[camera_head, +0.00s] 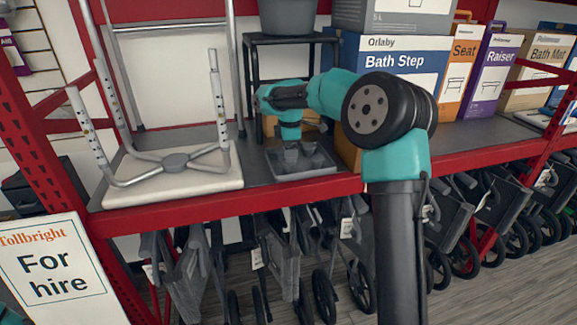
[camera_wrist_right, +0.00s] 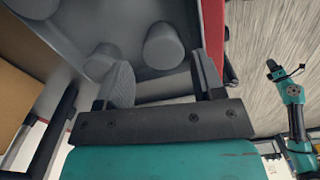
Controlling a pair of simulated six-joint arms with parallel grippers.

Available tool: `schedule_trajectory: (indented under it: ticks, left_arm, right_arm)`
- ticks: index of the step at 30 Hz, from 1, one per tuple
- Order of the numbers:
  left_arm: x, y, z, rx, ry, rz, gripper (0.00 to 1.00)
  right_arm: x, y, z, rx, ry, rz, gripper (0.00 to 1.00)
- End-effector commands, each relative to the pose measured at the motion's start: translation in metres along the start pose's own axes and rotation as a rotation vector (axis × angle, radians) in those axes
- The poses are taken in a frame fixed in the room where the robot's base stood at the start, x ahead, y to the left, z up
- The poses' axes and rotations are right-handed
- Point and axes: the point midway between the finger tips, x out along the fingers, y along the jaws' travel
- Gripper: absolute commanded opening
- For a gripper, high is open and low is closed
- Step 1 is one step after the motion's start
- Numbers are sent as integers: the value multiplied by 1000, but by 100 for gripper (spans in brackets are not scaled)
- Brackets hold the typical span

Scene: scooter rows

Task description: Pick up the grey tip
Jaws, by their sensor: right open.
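Several grey, rounded tips stand in a grey tray (camera_head: 322,168) on the shelf. In the right wrist view one grey tip (camera_wrist_right: 163,45) lies just beyond and between my right fingertips, and another grey tip (camera_wrist_right: 103,62) is beside the left finger. My right gripper (camera_head: 291,152) points down over the tray; in its wrist view the two fingers (camera_wrist_right: 163,68) are apart with nothing between their pads. The tips are mostly hidden by the gripper in the head view. Another teal arm (camera_wrist_right: 293,115), likely my left, shows small in the wrist view; its jaws are unclear.
An upturned stool (camera_head: 175,160) with metal legs is left of the tray. A black stand (camera_head: 290,39) bearing a grey bucket rises behind. Boxes, including Bath Step (camera_head: 400,62), are to the right.

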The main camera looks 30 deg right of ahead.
Motion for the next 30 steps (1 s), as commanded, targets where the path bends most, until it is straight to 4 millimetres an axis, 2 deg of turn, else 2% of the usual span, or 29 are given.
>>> schedule_trajectory:
  ticks: [9,12,26,30]
  left_arm:
    - [0,0,0,0,0,0,0]
    - [0,0,0,0,0,0,0]
    - [0,0,0,0,0,0,0]
    - [0,0,0,0,0,0,0]
  right_arm:
    - [41,-3,-4,1,-1,-3,62]
    - [47,-3,-4,1,0,-1,62]
    - [48,-3,-4,0,0,0,62]
    - [48,-3,-4,0,0,0,52]
